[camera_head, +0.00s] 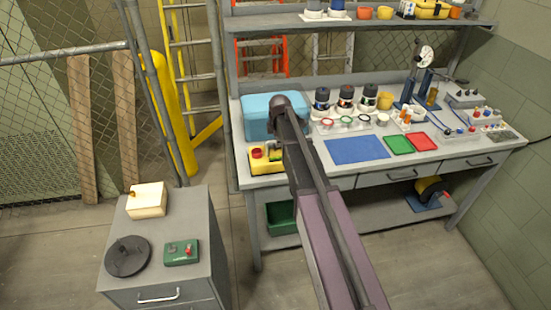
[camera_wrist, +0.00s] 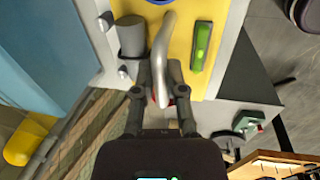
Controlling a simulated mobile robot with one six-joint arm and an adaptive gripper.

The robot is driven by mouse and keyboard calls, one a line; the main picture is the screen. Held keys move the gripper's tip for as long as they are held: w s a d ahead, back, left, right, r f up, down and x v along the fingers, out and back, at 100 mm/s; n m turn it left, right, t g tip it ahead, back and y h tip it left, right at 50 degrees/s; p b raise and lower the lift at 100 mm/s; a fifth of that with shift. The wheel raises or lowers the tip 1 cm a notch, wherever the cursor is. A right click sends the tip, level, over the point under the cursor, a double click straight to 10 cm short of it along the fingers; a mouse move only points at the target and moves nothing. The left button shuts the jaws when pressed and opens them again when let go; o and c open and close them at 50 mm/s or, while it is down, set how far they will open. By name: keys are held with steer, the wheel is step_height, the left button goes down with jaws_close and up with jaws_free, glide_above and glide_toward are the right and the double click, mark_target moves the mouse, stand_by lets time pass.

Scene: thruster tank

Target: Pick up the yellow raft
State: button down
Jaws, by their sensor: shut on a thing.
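The yellow raft (camera_head: 262,166) is at the front left of the workbench, beside the blue box, with red and green parts on top. In the wrist view the raft (camera_wrist: 182,38) shows a yellow deck with a grey cylinder, a pale curved handle and a green part. My gripper (camera_wrist: 160,75) is shut on the handle of the raft, its fingers on either side of it. In the head view my arm hides part of the raft and the gripper. I cannot tell whether the raft touches the bench top.
The blue box (camera_head: 258,117) stands close behind the raft. Dark-capped jars (camera_head: 345,99), a blue mat (camera_head: 357,150), a green mat (camera_head: 398,144) and a red mat (camera_head: 422,141) lie to the right. A grey cabinet (camera_head: 205,235) stands at lower left, with floor between it and the bench.

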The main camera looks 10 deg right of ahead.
steer(key=shift+r, duration=0.15)
stand_by(0.3)
steer(key=shift+r+p, duration=1.8)
steer(key=shift+p, duration=0.15)
steer(key=s+d+r+p, duration=0.1)
steer(key=s+d, duration=0.1)
steer(key=s, duration=1.3)
steer(key=shift+s+d, duration=0.4)
steer(key=shift+a, duration=0.1)
